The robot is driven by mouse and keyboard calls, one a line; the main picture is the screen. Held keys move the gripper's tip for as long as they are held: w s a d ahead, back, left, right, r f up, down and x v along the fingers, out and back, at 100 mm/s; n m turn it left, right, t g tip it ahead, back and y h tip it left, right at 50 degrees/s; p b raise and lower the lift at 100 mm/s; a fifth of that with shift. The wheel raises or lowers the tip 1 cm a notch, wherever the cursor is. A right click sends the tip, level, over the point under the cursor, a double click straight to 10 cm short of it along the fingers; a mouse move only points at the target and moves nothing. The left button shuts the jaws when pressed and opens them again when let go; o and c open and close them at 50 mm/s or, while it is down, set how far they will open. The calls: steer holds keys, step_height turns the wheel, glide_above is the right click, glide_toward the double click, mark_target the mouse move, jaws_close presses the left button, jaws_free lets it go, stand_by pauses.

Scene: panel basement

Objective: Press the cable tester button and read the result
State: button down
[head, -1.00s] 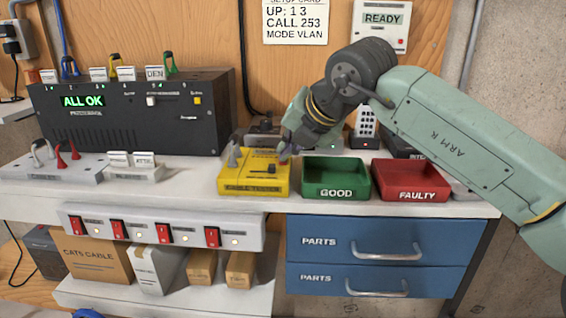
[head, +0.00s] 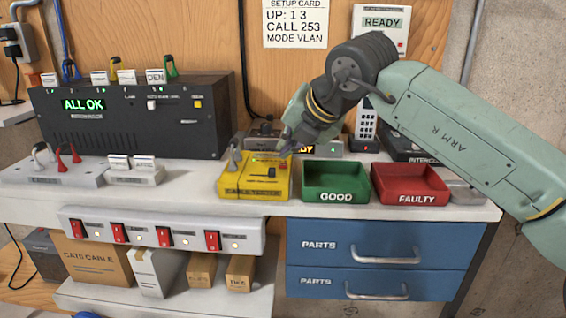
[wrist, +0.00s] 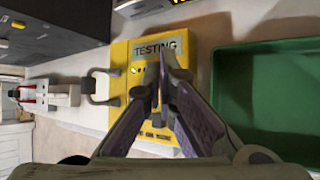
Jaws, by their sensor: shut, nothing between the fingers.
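The yellow cable tester (head: 240,183) sits on the bench left of the green bin. A grey cable loop (wrist: 98,86) stands at the tester's left side. My gripper (wrist: 160,62) is shut and empty, its fingertips over the tester's face just below the display. In the head view my gripper (head: 284,150) is at the tester's upper right. The fingers hide the button, and I cannot tell whether they touch it.
The green GOOD bin (head: 336,194) and red FAULTY bin (head: 411,199) stand to the right, both empty. A black rack unit (head: 135,125) reading "ALL OK" stands behind left. A device with an amber display (head: 330,146) is behind the tester. A wall panel (head: 382,20) reads "READY".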

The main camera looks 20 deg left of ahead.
mark_target(288, 167)
steer(key=shift+r, duration=0.1)
steer(key=shift+r+p, duration=1.55)
steer(key=shift+r, duration=0.9)
steer(key=shift+f, duration=0.1)
